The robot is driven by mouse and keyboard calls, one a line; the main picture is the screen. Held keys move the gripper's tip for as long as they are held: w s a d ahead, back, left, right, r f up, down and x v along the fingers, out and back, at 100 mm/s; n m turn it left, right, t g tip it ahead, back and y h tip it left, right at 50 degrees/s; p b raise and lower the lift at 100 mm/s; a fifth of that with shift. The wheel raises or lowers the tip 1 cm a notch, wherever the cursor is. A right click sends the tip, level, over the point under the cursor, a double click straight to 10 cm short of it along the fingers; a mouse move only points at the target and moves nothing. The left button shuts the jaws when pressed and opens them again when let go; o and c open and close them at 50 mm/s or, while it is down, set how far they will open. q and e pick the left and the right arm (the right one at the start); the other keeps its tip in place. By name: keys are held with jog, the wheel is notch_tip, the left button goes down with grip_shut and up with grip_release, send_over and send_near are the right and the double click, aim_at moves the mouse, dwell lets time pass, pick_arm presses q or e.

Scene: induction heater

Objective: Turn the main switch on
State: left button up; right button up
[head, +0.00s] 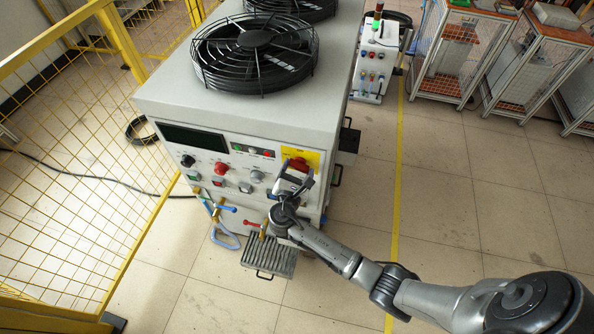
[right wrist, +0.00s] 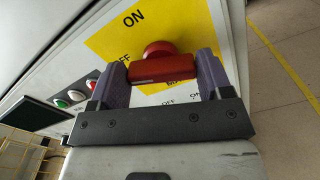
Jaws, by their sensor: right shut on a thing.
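The main switch (head: 299,164) is a red rotary handle on a yellow plate (head: 314,158), on the front panel of the grey induction heater (head: 180,98). In the right wrist view the red handle (right wrist: 162,67) lies between the two purple finger pads, lying roughly across the picture. "ON" is printed on the plate above it, and "OFF" shows left of it and below it. My right gripper (head: 294,174) is shut on this handle, and it shows close up in the right wrist view (right wrist: 163,77). My left gripper is not in view.
The panel also has a dark display (head: 193,137), a red knob (head: 221,168) and small buttons. Valves with blue and red handles (head: 253,224) sit below, above a grated tray (head: 268,257). A yellow mesh fence (head: 75,150) stands left. The floor at right is open.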

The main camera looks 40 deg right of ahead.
jog(key=m+b, duration=0.1)
jog(key=m, duration=0.2)
jog(key=shift+s+f+m+b, duration=0.1)
jog(key=shift+f+m+b, duration=0.1)
jog(key=shift+m+b, duration=0.2)
jog(key=shift+d+m+b, duration=0.1)
jog(key=shift+m+b, duration=0.95)
jog(key=shift+m, duration=1.05)
jog(key=o, duration=0.9)
jog(key=v, duration=1.3)
jog(key=shift+s+a+r+b, duration=0.1)
jog(key=shift+s+a+b, duration=0.15)
jog(key=shift+a+b, duration=0.15)
